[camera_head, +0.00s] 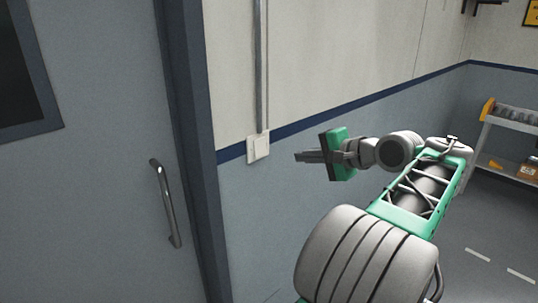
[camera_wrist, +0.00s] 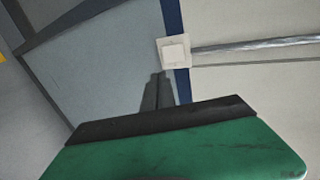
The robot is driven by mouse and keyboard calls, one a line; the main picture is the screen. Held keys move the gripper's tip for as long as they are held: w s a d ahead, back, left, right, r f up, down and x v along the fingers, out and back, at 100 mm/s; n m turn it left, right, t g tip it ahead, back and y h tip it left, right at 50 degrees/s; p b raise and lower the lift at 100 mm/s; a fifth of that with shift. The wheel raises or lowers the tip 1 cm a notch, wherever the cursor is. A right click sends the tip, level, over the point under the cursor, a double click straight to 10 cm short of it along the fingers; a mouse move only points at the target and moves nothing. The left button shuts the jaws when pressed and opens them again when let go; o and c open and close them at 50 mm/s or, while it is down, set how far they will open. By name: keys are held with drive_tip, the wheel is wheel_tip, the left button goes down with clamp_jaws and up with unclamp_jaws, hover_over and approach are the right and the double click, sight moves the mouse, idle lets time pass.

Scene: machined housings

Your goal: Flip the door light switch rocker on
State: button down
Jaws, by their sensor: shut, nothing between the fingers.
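The light switch (camera_head: 258,148) is a small white plate with a rocker, on the wall just right of the door frame, at the height of the dark blue stripe. It also shows in the wrist view (camera_wrist: 174,51), with its square rocker facing me. My gripper (camera_head: 297,156) is shut and empty, its fingers pointing left toward the switch. In the head view the fingertips are a short way right of the plate, with a visible gap. In the wrist view the fingertips (camera_wrist: 160,75) lie just below the plate. I cannot tell which way the rocker is tipped.
A grey door (camera_head: 100,160) with a metal handle (camera_head: 166,205) stands at the left in a dark frame (camera_head: 192,150). A conduit (camera_head: 261,65) runs up from the switch. A shelf cart (camera_head: 505,150) stands far right. The wall around the switch is clear.

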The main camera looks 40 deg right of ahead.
sight(261, 154)
drive_tip(key=x, duration=0.9)
drive_tip(key=r+p+x, duration=0.1)
drive_tip(key=x, duration=0.4)
drive_tip(key=shift+w+r, duration=0.1)
drive_tip(key=shift+w, duration=0.1)
drive_tip(key=shift+w+r+p, duration=0.1)
drive_tip(key=shift+w+p, duration=0.05)
drive_tip(key=shift+p, duration=0.3)
drive_tip(key=shift+f, duration=0.2)
drive_tip(key=shift+r+p, duration=0.85)
drive_tip(key=shift+r, duration=0.05)
